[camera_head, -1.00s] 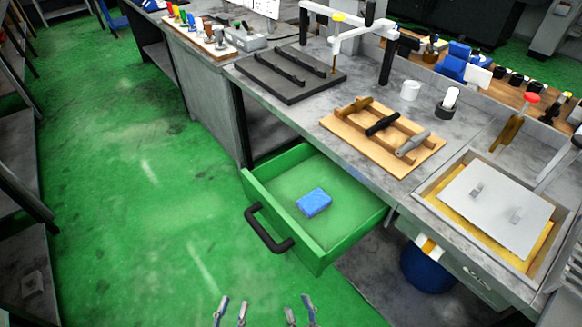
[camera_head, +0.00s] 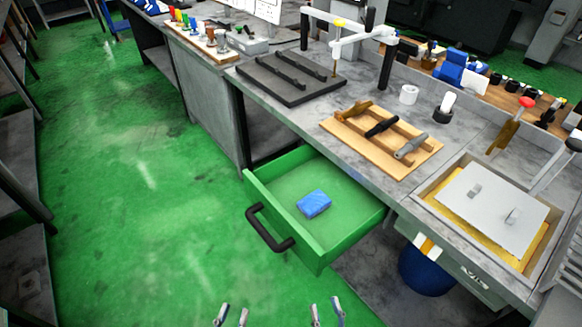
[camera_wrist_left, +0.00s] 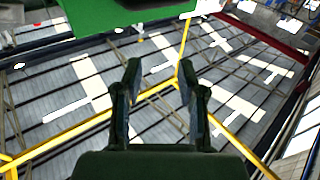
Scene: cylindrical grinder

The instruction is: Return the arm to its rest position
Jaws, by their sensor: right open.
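My left gripper (camera_head: 232,316) shows only its fingertips at the bottom edge of the head view. Its fingers are apart. The left wrist view shows the same gripper (camera_wrist_left: 158,85) with a clear gap between its fingers and nothing held. My right gripper (camera_head: 326,311) is at the bottom edge, to the right of the left one, open and empty. Both arms are hidden below the frame. Both grippers are apart from the open green drawer (camera_head: 340,232), which holds a blue block (camera_head: 314,203).
The drawer's black handle (camera_head: 266,231) sticks out over the green floor (camera_head: 130,220). The workbench (camera_head: 300,125) carries a wooden rack (camera_head: 350,137) with tools and a grey plate (camera_head: 492,209) in a tray. A blue bin (camera_head: 425,274) stands below. The floor at left is clear.

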